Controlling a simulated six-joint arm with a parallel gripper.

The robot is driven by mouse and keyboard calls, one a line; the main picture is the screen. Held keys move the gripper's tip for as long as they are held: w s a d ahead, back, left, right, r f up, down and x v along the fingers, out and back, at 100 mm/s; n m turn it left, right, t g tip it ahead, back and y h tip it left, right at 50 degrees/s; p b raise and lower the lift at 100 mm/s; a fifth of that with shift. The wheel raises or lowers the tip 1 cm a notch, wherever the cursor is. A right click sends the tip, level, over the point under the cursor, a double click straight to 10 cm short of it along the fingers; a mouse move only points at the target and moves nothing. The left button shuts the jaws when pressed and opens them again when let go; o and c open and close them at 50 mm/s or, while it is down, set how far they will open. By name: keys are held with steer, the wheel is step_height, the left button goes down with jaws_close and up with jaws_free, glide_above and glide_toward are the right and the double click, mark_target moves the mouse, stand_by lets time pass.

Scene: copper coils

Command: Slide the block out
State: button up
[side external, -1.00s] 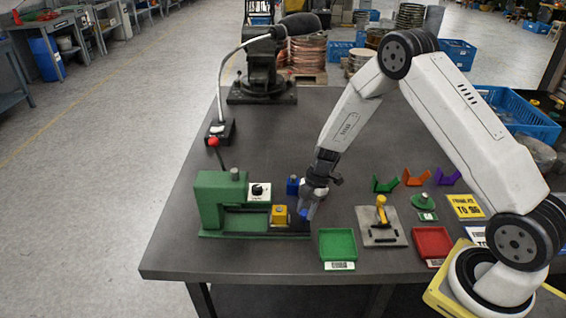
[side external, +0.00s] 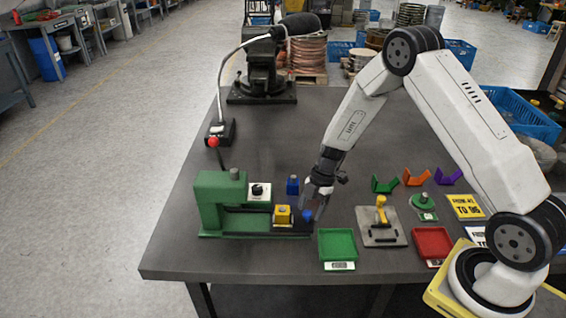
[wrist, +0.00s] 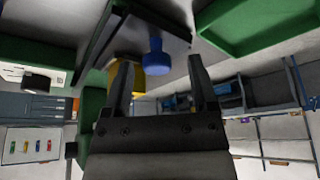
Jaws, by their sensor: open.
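A green fixture (side external: 209,206) stands near the table's front left. A yellow block (side external: 283,215) sits on its low dark slide, towards the right end; in the wrist view the block (wrist: 112,78) is partly hidden behind a finger. A blue knob (side external: 307,216) is at the slide's right end; in the wrist view the knob (wrist: 156,57) shows between and beyond the fingertips. My gripper (side external: 313,211) is low over that end, beside the knob. In the wrist view my gripper (wrist: 160,62) is open with its fingers apart. I cannot tell whether a finger touches the knob.
A blue piece (side external: 292,185) stands behind the slide. Right of my gripper are a green tray (side external: 321,246), a grey plate with a yellow handle (side external: 369,226) and a red tray (side external: 416,243).

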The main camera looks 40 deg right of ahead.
steer(key=v, duration=0.7)
steer(key=shift+r, duration=0.2)
steer(key=shift+d, duration=0.15)
steer(key=s+a+r+m+t+h, duration=0.1)
steer(key=s+a+r+m+h, duration=0.1)
steer(key=s+a+r+m, duration=0.2)
steer(key=s+a+r+m+t+h, duration=0.1)
steer(key=s+r+m, duration=0.4)
steer(key=s+m, duration=0.5)
steer(key=a+m+h, duration=0.1)
steer(key=a+m, duration=0.1)
steer(key=m, duration=0.2)
steer(key=shift+s+a+r+t, duration=0.15)
steer(key=shift+s+a+t, duration=0.15)
steer(key=shift+s+a, duration=0.1)
